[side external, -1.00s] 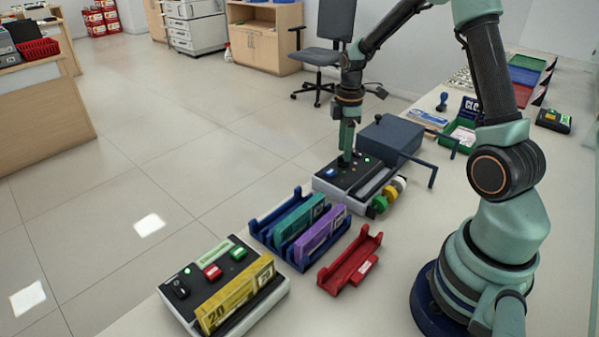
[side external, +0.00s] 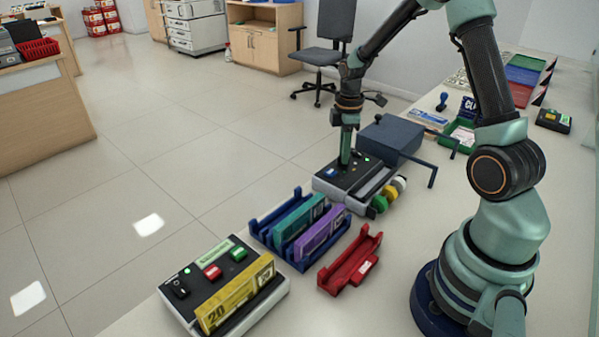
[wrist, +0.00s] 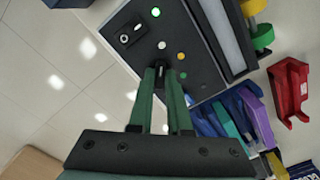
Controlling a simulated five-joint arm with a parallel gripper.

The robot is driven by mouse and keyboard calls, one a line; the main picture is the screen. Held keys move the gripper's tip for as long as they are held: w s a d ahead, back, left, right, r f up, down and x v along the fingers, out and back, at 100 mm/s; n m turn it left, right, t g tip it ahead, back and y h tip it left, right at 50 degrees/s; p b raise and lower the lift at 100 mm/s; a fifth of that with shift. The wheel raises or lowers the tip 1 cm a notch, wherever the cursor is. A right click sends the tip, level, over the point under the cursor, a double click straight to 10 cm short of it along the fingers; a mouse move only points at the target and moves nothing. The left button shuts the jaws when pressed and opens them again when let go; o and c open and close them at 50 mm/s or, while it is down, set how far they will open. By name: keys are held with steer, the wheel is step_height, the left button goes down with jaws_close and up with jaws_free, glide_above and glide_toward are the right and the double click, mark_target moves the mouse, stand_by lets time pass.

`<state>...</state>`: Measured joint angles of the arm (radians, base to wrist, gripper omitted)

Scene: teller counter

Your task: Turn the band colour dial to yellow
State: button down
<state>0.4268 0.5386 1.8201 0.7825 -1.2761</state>
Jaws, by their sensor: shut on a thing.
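The banding machine (side external: 325,188) is a black-topped, light-sided box on the counter. My gripper (side external: 345,163) points down onto its top panel. In the wrist view my gripper's (wrist: 163,72) two green fingers are closed around the small black dial (wrist: 164,74), largely hidden between the tips. I cannot tell which dot the dial points to. A lit green lamp (wrist: 155,12) and a black switch (wrist: 131,35) are on the same panel.
Green, yellow and white band rolls (side external: 390,194) sit at the machine's right side. A dark blue box (side external: 390,140) stands behind. A blue rack (side external: 290,250) with note bundles, a red holder (side external: 350,262) and another machine (side external: 195,290) stand in front.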

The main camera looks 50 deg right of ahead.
steer(key=m, duration=0.5)
steer(key=shift+m, duration=2.3)
steer(key=shift+r, duration=0.1)
steer(key=c, duration=0.9)
jaws_free()
steer(key=shift+o, duration=0.2)
